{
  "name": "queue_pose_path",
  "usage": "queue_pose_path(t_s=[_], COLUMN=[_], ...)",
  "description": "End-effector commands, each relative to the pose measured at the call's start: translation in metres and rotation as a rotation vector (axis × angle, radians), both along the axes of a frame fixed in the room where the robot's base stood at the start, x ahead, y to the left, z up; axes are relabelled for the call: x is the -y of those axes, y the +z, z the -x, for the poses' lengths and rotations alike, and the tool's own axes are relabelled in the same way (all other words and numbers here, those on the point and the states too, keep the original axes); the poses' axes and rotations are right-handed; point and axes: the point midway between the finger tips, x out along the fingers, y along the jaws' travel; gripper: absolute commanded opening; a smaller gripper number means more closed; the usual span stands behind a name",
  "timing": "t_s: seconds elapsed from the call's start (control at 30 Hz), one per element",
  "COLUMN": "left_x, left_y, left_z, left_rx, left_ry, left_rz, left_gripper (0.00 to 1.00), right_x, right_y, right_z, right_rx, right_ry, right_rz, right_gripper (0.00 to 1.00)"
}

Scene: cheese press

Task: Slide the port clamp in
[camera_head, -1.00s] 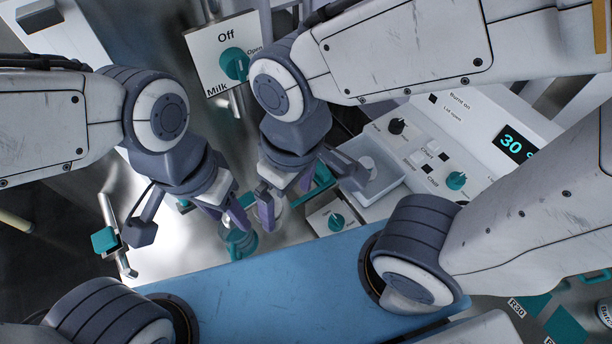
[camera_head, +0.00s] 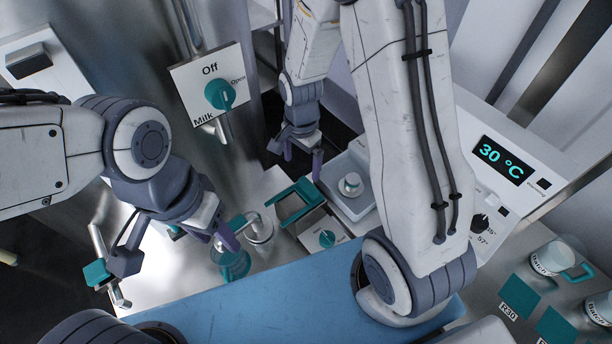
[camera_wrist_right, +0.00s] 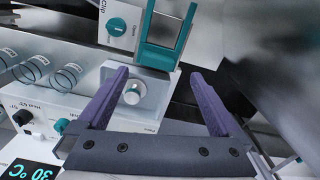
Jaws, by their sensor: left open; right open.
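I cannot tell for sure which part is the port clamp. A teal U-shaped frame (camera_head: 298,203) stands by a small panel with a teal knob (camera_head: 327,238). In the right wrist view this frame (camera_wrist_right: 165,45) is beyond the fingertips, beside a panel marked Clip and Open (camera_wrist_right: 116,25). My right gripper (camera_head: 303,160) is open and empty, behind the frame and apart from it; its spread fingers show in the wrist view (camera_wrist_right: 158,78). My left gripper (camera_head: 212,232) is open, close to a glass jar with teal parts (camera_head: 232,262); its far finger is partly hidden.
A white tray with a round silver knob (camera_head: 350,184) lies right of the frame. A teal-handled metal bar (camera_head: 97,272) is at the left. The milk valve panel (camera_head: 208,84) reads Off. A 30 °C display (camera_head: 503,160) and several jars are at the right.

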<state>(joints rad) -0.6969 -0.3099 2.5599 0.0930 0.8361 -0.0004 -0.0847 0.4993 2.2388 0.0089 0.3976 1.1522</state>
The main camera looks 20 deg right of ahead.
Motion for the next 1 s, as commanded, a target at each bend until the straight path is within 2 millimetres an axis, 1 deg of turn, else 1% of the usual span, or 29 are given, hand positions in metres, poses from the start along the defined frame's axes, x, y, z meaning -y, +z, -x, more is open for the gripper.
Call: queue_pose_path(t_s=[0.03,0.07,0.2,0.27,0.37,0.5,0.7,0.83,1.0], left_x=[0.000,0.000,0.000,0.000,0.000,0.000,0.000,0.000,0.000], left_y=[0.002,0.002,0.003,0.003,0.005,0.008,0.012,0.014,0.014], left_z=[0.000,0.000,0.000,0.000,0.000,0.000,0.000,0.000,0.000], left_rx=[0.000,0.000,0.000,0.000,0.000,0.000,0.000,0.000,0.000], left_ry=[0.000,0.000,0.000,0.000,0.000,0.000,0.000,0.000,0.000], left_rz=[0.000,0.000,0.000,0.000,0.000,0.000,0.000,0.000,0.000], left_gripper=[0.50,0.50,0.50,0.50,0.50,0.50,0.50,0.50,0.50], right_x=[0.010,0.014,0.023,0.023,0.022,0.022,0.022,0.022,0.022], right_y=[-0.010,-0.014,-0.025,-0.031,-0.044,-0.070,-0.104,-0.118,-0.127], right_z=[-0.004,-0.005,-0.009,-0.009,-0.008,-0.007,-0.007,-0.008,-0.008], right_rx=[-0.007,-0.007,-0.006,-0.008,-0.010,-0.013,-0.011,-0.009,-0.007], right_ry=[-0.073,-0.107,-0.182,-0.187,-0.185,-0.183,-0.182,-0.182,-0.182], right_rz=[0.002,0.003,0.003,0.004,0.004,0.003,0.003,0.003,0.002], right_gripper=[1.00,1.00,1.00,1.00,1.00,1.00,1.00,1.00,1.00])
